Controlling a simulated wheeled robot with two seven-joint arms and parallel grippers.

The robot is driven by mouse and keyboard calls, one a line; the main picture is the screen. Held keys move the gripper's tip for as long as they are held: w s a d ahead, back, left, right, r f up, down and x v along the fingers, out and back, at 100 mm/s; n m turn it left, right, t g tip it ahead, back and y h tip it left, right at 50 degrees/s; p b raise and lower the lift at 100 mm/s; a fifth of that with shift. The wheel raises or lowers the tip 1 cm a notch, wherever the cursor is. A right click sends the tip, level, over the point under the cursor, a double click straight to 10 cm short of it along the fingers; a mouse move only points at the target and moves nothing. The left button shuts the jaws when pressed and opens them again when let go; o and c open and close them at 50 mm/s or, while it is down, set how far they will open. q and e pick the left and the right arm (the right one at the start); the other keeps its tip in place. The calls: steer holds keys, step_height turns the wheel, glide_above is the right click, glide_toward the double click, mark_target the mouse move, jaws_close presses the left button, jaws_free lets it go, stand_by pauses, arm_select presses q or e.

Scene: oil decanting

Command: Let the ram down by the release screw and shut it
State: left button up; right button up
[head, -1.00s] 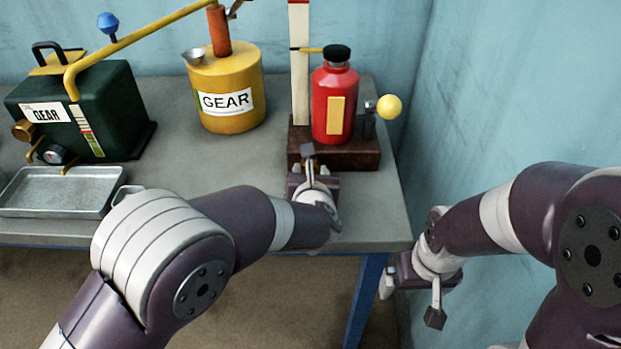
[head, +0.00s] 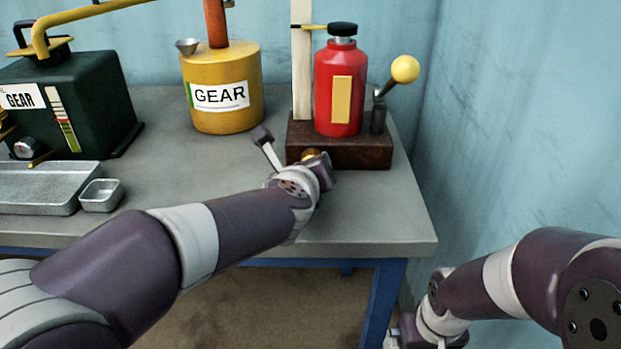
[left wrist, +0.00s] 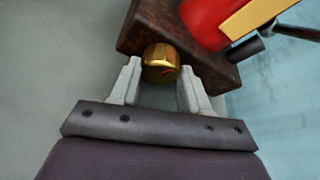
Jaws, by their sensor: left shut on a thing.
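The red bottle-shaped jack (head: 341,88) with a black cap stands upright on a dark wooden base (head: 352,152). A small brass knob, the release screw (head: 310,155), is at the front of the base and shows in the left wrist view (left wrist: 161,63). My left gripper (left wrist: 160,75) is shut on the knob, one pale finger on each side. In the head view my left wrist partly hides the knob. A lever with a yellow ball end (head: 405,69) tilts up at the jack's right. My right gripper is mostly cut off at the bottom edge; its fingers are unclear.
A yellow GEAR can (head: 222,100) and a dark green GEAR box (head: 75,105) stand left on the grey table (head: 180,150). A metal tray (head: 30,185) and small dish (head: 101,195) lie front left. A wall closes the right side.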

stand_by(0.4)
arm_select(q)
steer(key=o, duration=1.1)
steer(key=shift+c, duration=0.2)
